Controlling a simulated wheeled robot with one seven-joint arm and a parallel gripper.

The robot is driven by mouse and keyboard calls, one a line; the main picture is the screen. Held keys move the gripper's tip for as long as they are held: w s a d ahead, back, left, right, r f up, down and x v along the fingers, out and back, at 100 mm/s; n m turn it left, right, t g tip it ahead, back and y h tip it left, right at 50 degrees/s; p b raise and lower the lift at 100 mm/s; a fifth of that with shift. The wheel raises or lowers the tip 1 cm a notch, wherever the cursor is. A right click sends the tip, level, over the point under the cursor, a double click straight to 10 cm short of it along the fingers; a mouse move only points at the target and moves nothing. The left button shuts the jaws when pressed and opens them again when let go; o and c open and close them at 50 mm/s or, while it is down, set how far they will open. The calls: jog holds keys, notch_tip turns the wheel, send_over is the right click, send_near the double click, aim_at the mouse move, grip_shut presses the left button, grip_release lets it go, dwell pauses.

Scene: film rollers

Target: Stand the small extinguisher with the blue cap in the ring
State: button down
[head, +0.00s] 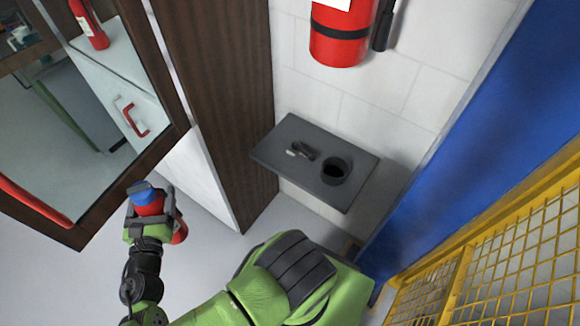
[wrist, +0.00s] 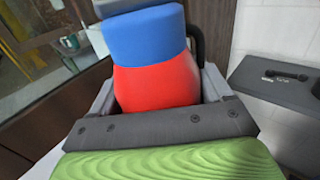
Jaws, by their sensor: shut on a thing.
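The small extinguisher (head: 150,208) is red with a blue cap (head: 142,188). My gripper (head: 150,226) is shut around its body and holds it off to the left of the shelf, cap up and slightly tilted in the head view. In the wrist view the red body (wrist: 157,85) and blue cap (wrist: 146,35) fill the space between the jaws; the lower body is hidden. The ring (head: 335,171) is a dark round collar on the right part of the grey wall shelf (head: 285,146). It looks empty and stands apart from the extinguisher.
A small dark fitting (head: 301,151) lies on the shelf left of the ring. A large red extinguisher (head: 340,40) hangs on the wall above. A dark wooden post (head: 225,90) stands left of the shelf. A blue panel (head: 450,150) and yellow mesh (head: 510,255) are at right.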

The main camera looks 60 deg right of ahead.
jog(key=shift+r, duration=0.45)
jog(key=s+d+f+m+g+h+b, duration=0.1)
jog(key=s+d+m+g+b, duration=0.2)
jog(key=d, duration=0.7)
jog(key=s+d+m+g+h+b, duration=0.1)
jog(key=d+m+g+h+b, duration=0.15)
jog(key=d+g, duration=0.45)
jog(key=s+d+f+m+g+b, duration=0.1)
jog(key=s+d+m+g+b, duration=0.2)
jog(key=d, duration=0.9)
jog(key=s+d+r+m+g+y+b, duration=0.15)
jog(key=s+d+m+g+b, duration=0.3)
jog(key=s+d, duration=0.55)
jog(key=s+d+r+m+g+y+b, duration=0.1)
jog(key=s+d+m+g+y+b, duration=0.4)
jog(key=s, duration=0.9)
notch_tip(320, 180, down, 10)
jog(key=d+n+g+h+b, duration=0.1)
jog(key=h+b, duration=0.1)
jog(key=shift+w+d+f+n, duration=0.15)
jog(key=shift+w+d+n, duration=0.15)
jog(key=shift+n, duration=0.1)
grip_release()
jog(key=shift+f, duration=0.15)
